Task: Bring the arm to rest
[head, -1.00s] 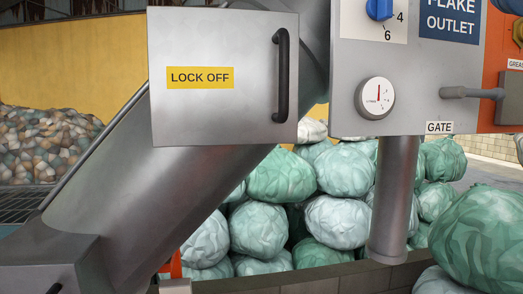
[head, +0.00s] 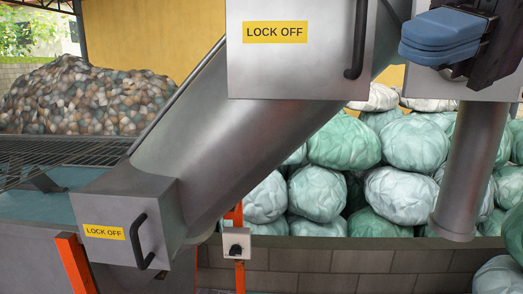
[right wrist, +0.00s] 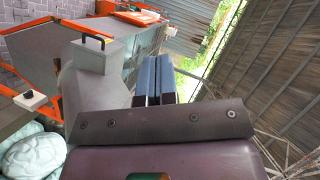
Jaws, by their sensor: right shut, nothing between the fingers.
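My right gripper (head: 445,35) is at the upper right of the head view, with its blue fingers pressed together and nothing between them. It hangs in front of the grey control panel and covers much of it. In the right wrist view the blue fingers (right wrist: 156,78) lie side by side, pointing away over the grey machine. My left gripper is in neither view.
A steel chute (head: 215,130) slopes across the head view, with an upper box (head: 290,70) and a lower box (head: 100,215), both marked LOCK OFF. A vertical pipe (head: 470,165) stands below the gripper. Wrapped bales (head: 345,140) sit behind a low block wall (head: 340,265).

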